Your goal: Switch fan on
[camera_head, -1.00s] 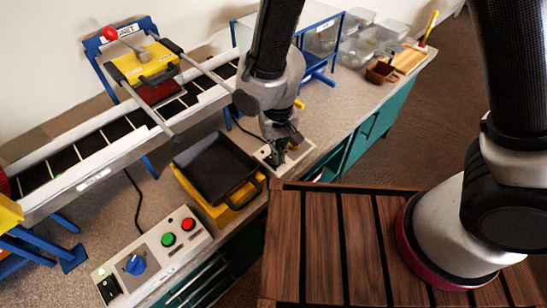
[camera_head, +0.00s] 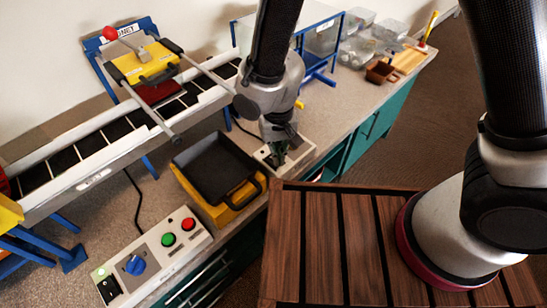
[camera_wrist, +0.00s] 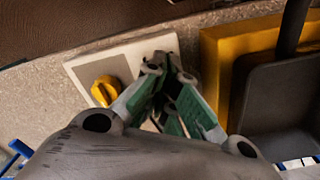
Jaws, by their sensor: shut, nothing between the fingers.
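A small pale switch panel (camera_head: 303,149) lies on the bench, partly hidden under my gripper (camera_head: 277,160). In the wrist view the panel (camera_wrist: 84,67) carries a yellow knob (camera_wrist: 104,91) on a grey plate. My gripper (camera_wrist: 163,62) is shut and empty, with its green-sided fingers pointing down at the panel's other end, beside the yellow knob. The fingers hide what is directly under them, and I cannot tell whether the tips touch the panel. No fan can be clearly made out.
A yellow box with a black tray (camera_head: 212,167) stands close beside the panel. A control box (camera_head: 160,255) with red and green buttons and a blue knob is at lower left. The conveyor (camera_head: 100,150) runs behind. Brown bins (camera_head: 381,72) stand farther right.

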